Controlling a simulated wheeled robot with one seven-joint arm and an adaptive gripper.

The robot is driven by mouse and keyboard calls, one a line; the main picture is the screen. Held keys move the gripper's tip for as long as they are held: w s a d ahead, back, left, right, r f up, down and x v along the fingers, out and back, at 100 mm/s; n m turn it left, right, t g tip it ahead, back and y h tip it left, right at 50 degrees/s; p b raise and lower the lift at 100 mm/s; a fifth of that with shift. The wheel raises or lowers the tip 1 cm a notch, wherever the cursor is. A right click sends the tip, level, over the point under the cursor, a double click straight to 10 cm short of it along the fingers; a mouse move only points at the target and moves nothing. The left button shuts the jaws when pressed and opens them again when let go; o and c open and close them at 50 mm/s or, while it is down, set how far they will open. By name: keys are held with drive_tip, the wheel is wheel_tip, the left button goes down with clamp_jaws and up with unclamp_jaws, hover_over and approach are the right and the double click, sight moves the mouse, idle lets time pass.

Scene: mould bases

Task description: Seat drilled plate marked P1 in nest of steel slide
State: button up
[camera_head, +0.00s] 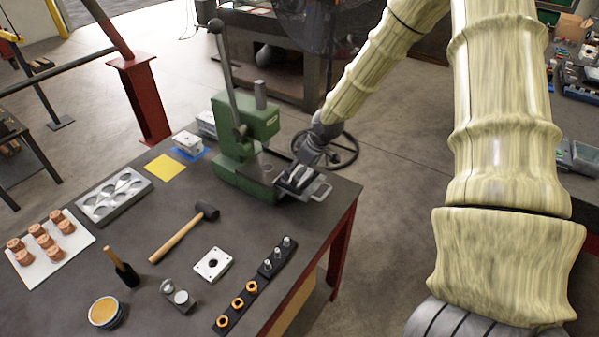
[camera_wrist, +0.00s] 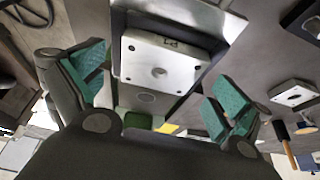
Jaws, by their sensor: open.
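The drilled plate (camera_wrist: 165,62), pale with a dark central hole and a small dark mark at its far edge, lies on the steel slide (camera_wrist: 118,45) in the wrist view. I cannot tell if it is flush in the nest. My gripper (camera_wrist: 160,88) is open, its teal-padded fingers spread to either side and apart from the plate. In the head view my gripper (camera_head: 293,180) is over the slide (camera_head: 319,190) at the front of the green press (camera_head: 240,150) and hides the plate there.
Another drilled plate (camera_head: 212,263) lies on the dark bench. Near it are a hammer (camera_head: 180,236), a black rack (camera_head: 225,322) with brass and steel parts, and a vise-like block (camera_head: 178,296). A yellow sheet (camera_head: 166,167) lies left of the press. The press lever (camera_head: 226,75) stands tall.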

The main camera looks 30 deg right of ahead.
drive_tip(key=v, duration=1)
drive_tip(key=shift+r, duration=0.3)
drive_tip(key=shift+s, duration=0.1)
